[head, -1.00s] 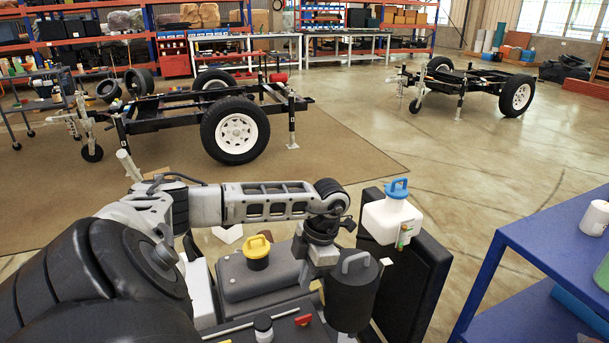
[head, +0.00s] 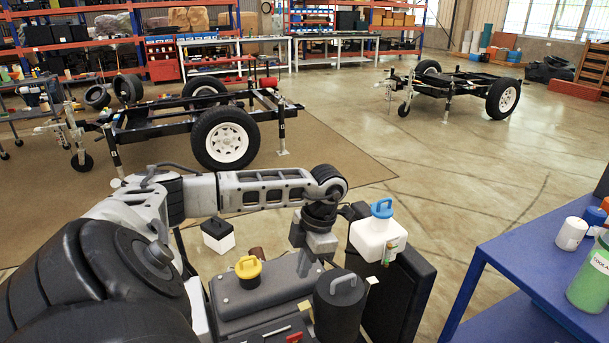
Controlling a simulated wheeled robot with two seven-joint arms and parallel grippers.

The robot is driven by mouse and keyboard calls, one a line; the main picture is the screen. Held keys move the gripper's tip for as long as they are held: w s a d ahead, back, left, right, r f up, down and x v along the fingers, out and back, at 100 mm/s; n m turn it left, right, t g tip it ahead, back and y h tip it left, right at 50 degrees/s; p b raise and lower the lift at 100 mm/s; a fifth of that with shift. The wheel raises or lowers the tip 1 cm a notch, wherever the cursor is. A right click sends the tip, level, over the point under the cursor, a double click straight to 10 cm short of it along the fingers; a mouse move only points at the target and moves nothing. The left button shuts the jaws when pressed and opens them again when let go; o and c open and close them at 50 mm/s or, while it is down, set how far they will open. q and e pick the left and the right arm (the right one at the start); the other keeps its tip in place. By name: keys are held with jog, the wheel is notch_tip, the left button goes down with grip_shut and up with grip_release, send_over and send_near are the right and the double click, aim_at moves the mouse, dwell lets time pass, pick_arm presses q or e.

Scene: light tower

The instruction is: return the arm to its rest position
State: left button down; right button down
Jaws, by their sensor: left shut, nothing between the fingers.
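My left arm comes in from the left and reaches across the middle of the head view. Its forearm is roughly level, and the wrist bends down at the right end. My left gripper (head: 318,242) is the grey block below that wrist. It is shut and empty, above and behind the machine unit; its fingertips are hardly visible. The dark grey tank with a yellow cap (head: 248,268) is below and left of it. A black canister with a handle (head: 340,305) stands in front of it. A white bottle with a blue cap (head: 376,238) is to its right. My right gripper is out of view.
A blue table (head: 530,255) at the right holds a white container (head: 571,233) and a green bottle (head: 590,275). Wheeled trailer frames (head: 223,145) stand farther back. Open floor lies between.

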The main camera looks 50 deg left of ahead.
pick_arm(q)
jog(key=shift+r, duration=0.1)
dwell(0.6)
jog(key=d+f+n+t+h, duration=0.1)
jog(key=d+f+t+h, duration=0.2)
jog(key=d+h, duration=1.65)
jog(key=w+d+r+n+t+y, duration=0.2)
jog(key=d+r+n+t+y, duration=0.1)
jog(key=d+n+t, duration=0.4)
jog(key=w+d+r+n+t+y, duration=0.1)
jog(key=d+r+n+t+y, duration=0.1)
jog(key=d+n+t, duration=0.55)
jog(key=s+a+f+n+g+y, duration=0.2)
jog(key=s+f+n+y, duration=0.2)
jog(key=n, duration=0.6)
jog(key=s+a+f+n+g+y, duration=0.2)
jog(key=s+f+n+y, duration=0.2)
jog(key=f+n+y, duration=0.3)
notch_tip(320, 180, down, 2)
jog(key=n, duration=0.3)
jog(key=shift+s+a+f, duration=0.25)
jog(key=shift+s+a, duration=0.05)
